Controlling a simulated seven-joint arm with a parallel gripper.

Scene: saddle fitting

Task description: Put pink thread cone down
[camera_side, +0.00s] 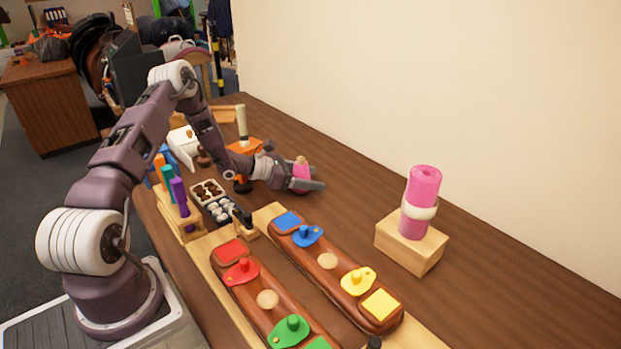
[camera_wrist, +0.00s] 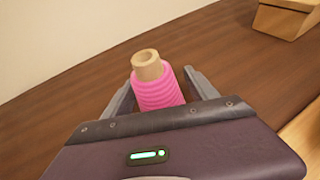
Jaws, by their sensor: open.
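The pink thread cone (camera_wrist: 157,88) stands upright on the brown table, its tan core top showing in the wrist view. It also shows in the side view (camera_side: 301,169), partly hidden by the fingers. My gripper (camera_wrist: 155,82) is open, with one finger on each side of the cone. In the side view my gripper (camera_side: 312,178) is low over the table, and I cannot tell whether either finger touches the cone.
A wooden block (camera_side: 412,243) bearing a pink cylinder (camera_side: 420,200) with a pale ring stands at right. Two long brown pieces (camera_side: 330,262) with coloured knobs lie in front. A rack (camera_side: 175,208) of coloured handles stands at left.

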